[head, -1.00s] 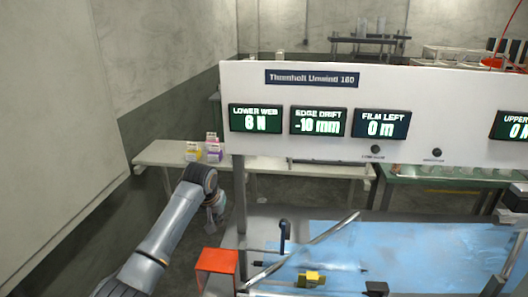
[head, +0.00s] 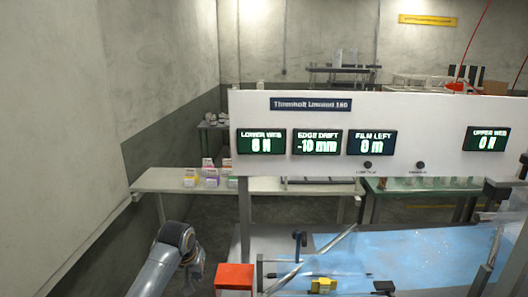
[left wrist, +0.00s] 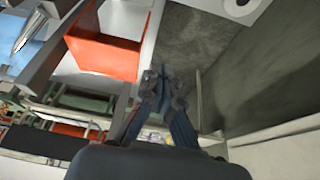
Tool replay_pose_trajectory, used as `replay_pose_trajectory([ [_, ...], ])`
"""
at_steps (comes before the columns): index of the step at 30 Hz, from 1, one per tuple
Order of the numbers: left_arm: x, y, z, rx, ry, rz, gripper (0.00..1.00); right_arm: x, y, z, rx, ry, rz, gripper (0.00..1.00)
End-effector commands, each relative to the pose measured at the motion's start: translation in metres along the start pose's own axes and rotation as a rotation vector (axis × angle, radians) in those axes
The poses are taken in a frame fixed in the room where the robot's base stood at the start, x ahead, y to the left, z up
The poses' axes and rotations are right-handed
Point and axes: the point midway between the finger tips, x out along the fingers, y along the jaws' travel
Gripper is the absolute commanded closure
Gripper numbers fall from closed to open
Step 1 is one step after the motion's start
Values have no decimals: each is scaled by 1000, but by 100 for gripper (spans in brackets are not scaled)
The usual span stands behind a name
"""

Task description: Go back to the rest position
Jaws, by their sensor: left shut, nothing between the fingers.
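My left arm comes in at the lower left of the head view, with my left gripper (head: 192,272) hanging low and partly hidden beyond the wrist joint. It is left of the red box (head: 234,277) and apart from it. In the left wrist view the fingers of my left gripper (left wrist: 158,80) are together with nothing between them. They point over the grey floor, beside the red box (left wrist: 104,54). I cannot make out my right gripper in either view.
A white machine panel (head: 300,108) with green displays spans the middle and right. Below it lies a blue film sheet (head: 420,250) with a yellow block (head: 323,285). A pale bench (head: 160,181) with small boxes (head: 210,175) stands behind. Floor at left is free.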

Motion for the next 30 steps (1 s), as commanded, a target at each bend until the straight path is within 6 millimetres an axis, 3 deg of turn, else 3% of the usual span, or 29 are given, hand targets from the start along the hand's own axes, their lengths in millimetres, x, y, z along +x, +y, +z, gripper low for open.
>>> replay_pose_trajectory([
  [8,28,18,73,45,-20,26,100,0,6,0,-2,1,7,60],
  [11,36,26,112,63,-28,37,100,0,3,4,-3,-4,4,60],
  [15,38,35,185,85,-39,53,100,0,-4,8,-3,-11,-6,60],
  [20,24,37,260,94,-48,57,100,0,-11,7,-2,-10,-13,60],
  [24,0,34,317,95,-56,47,100,0,-11,6,-2,-9,-14,60],
  [30,-30,29,365,93,-65,31,100,0,-10,6,-3,-9,-12,60],
])
